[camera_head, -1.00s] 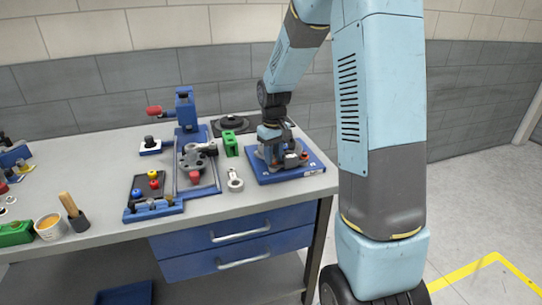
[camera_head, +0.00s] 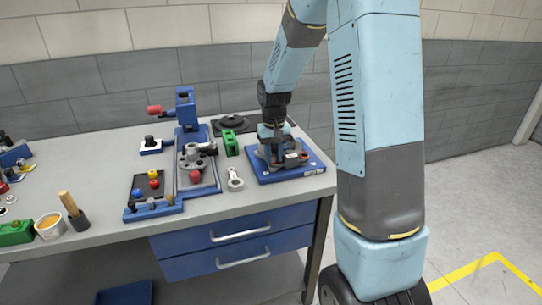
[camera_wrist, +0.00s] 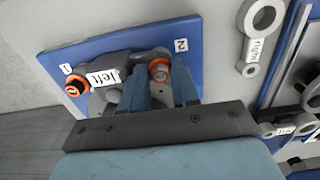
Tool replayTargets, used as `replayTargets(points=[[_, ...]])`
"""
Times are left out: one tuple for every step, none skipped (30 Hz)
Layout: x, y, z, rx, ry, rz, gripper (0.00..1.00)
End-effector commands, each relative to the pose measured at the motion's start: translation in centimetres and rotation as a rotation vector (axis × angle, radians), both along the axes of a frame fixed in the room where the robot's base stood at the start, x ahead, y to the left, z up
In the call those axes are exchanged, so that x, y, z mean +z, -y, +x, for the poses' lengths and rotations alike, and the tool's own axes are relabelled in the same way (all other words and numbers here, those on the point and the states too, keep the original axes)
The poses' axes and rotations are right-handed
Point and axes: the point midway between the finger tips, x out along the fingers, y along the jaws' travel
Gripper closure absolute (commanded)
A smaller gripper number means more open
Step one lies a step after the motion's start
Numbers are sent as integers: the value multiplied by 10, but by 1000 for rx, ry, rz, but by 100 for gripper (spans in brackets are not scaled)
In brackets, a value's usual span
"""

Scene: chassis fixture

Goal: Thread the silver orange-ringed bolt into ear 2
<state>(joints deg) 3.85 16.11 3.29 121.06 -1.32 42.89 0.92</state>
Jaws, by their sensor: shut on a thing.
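My gripper (camera_wrist: 160,82) is shut on the silver orange-ringed bolt (camera_wrist: 158,66), between its two blue fingers in the wrist view. The bolt is at the ear beside the label "2" (camera_wrist: 181,45); the fingers hide its lower part, and I cannot tell how deep it sits. A grey part labelled "left" (camera_wrist: 104,77) lies on the blue fixture plate (camera_wrist: 70,53). Another orange-ringed bolt (camera_wrist: 75,88) is at the ear by label "1". In the head view my gripper (camera_head: 272,146) is low over the fixture plate (camera_head: 312,169), partly hiding the grey part.
A loose grey link labelled "right" (camera_wrist: 250,50) lies beside the plate; it also shows in the head view (camera_head: 235,180). A green block (camera_head: 231,143) and a blue vise-like stand (camera_head: 187,108) are to the left. The bench's right edge is close to the plate.

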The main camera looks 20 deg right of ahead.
Motion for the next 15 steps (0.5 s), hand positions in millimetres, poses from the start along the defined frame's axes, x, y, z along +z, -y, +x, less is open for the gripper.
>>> replayTargets(points=[[0,0,0,-21,1,0,100],[0,0,0,-43,1,0,100],[0,0,0,-79,1,0,100],[0,0,1,-109,1,0,100],[0,0,0,-139,1,0,100],[-1,0,1,-178,1,0,100],[-1,0,1,-204,1,-1,100],[-1,0,1,-226,1,-1,100],[-1,0,0,-222,1,-1,100],[-1,0,0,-227,1,-1,100],[-1,0,1,-239,1,-1,100],[-1,0,1,-263,1,-1,100],[-1,0,1,-284,1,0,100],[-1,0,1,-306,1,0,100],[-1,0,1,-331,1,0,100]])
